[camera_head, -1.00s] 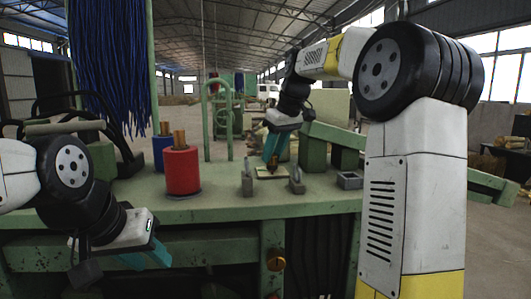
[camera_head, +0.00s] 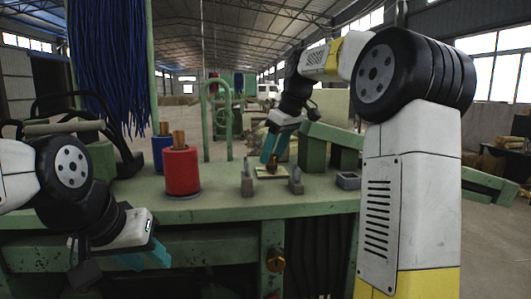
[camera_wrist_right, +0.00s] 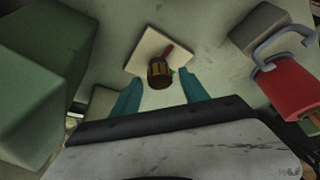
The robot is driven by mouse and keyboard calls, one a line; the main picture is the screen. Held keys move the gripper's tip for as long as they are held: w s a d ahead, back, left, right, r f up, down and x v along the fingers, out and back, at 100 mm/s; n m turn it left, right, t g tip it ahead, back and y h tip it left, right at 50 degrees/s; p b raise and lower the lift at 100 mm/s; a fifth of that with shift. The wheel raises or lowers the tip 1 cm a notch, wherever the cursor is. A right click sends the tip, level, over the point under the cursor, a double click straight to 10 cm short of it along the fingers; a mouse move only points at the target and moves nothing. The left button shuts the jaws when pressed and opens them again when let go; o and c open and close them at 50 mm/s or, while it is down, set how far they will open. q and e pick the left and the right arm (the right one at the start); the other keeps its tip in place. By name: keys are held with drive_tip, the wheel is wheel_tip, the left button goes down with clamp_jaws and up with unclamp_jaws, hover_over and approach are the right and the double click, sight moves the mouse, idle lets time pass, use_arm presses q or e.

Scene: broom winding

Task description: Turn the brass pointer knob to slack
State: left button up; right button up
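The brass pointer knob (camera_wrist_right: 159,74) stands on a cream square plate (camera_wrist_right: 143,45) in the right wrist view, with a red pointer (camera_wrist_right: 168,52) slanting to the upper right. A small green mark shows beside it. In the head view the knob (camera_head: 272,165) is small and partly hidden on the green bench. My right gripper (camera_head: 270,158) is just above it. Its teal fingers are apart in the right wrist view (camera_wrist_right: 159,80), one on each side of the knob; contact cannot be told. My left gripper (camera_head: 150,258) hangs low at the left, away from the knob; its finger gap cannot be seen.
Grey blocks (camera_head: 247,184) stand near the plate, and a square grey box (camera_head: 348,181) is to the right. Red (camera_head: 182,172) and blue (camera_head: 160,152) spools stand left on the bench. Another brass knob (camera_head: 275,259) is on the bench front. Blue strands (camera_head: 108,60) hang at upper left.

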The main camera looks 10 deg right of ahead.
drive_tip(key=v, duration=0.7)
drive_tip(key=shift+s+r, duration=0.15)
drive_tip(key=shift+r, duration=0.2)
drive_tip(key=shift+d, duration=0.15)
